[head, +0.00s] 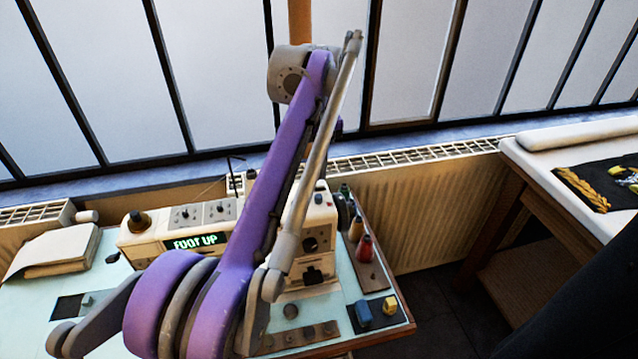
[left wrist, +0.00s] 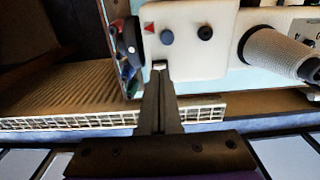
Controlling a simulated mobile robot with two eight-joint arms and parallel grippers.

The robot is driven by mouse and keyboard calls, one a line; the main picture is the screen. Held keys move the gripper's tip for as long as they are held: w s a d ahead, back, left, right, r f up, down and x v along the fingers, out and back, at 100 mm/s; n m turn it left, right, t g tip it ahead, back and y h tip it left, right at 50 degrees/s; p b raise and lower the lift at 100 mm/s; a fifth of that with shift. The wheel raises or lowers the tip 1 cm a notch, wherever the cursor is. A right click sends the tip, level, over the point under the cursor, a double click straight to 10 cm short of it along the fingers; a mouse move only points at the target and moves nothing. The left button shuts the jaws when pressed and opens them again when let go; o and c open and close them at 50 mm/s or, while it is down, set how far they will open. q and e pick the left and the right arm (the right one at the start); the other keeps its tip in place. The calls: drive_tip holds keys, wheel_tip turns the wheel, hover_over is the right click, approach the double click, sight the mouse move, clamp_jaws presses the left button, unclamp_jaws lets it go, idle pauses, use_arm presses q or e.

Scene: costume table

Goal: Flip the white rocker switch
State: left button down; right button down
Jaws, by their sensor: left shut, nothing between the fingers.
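The cream sewing machine (head: 150,240) stands on the table, its display (head: 195,241) reading "FOOT UP". In the left wrist view, its cream end panel (left wrist: 190,60) carries a red triangle, a blue button (left wrist: 166,37) and a black knob (left wrist: 205,33). In the head view my purple left arm hides the gripper and switch. My right gripper is not in view.
A dark handwheel (left wrist: 128,45) sits close left of the fingertips. Thread spools, including a red one (head: 364,247), and blue and yellow pieces (head: 389,306) stand on the table's right side. A ribbed radiator (head: 440,205) and window lie behind. A second table (head: 530,150) is at right.

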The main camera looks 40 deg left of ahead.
sight(320, 185)
use_arm(q)
drive_tip(key=shift+f+b, duration=0.5)
drive_tip(key=shift+f, duration=0.45)
idle(0.8)
wheel_tip(320, 185, up, 7)
drive_tip(key=p, duration=0.6)
drive_tip(key=shift+r, duration=0.1)
idle(0.4)
drive_tip(key=d+f+m, duration=0.1)
drive_tip(key=d, duration=0.1)
drive_tip(key=s+d+f, duration=0.1)
drive_tip(key=d, duration=0.1)
drive_tip(key=s+d+f+m+t+p, duration=0.1)
drive_tip(key=shift+s+d+m, duration=0.25)
drive_tip(key=shift+d+m, duration=0.05)
drive_tip(key=shift+d, duration=0.1)
drive_tip(key=s+d+f+m+t+p, duration=0.2)
drive_tip(key=s+d+f+m+t, duration=0.2)
drive_tip(key=s+d+f+m, duration=0.3)
drive_tip(key=s+d+f, duration=0.5)
drive_tip(key=s+f, duration=0.4)
drive_tip(key=f, duration=0.1)
drive_tip(key=shift+d+m, duration=0.3)
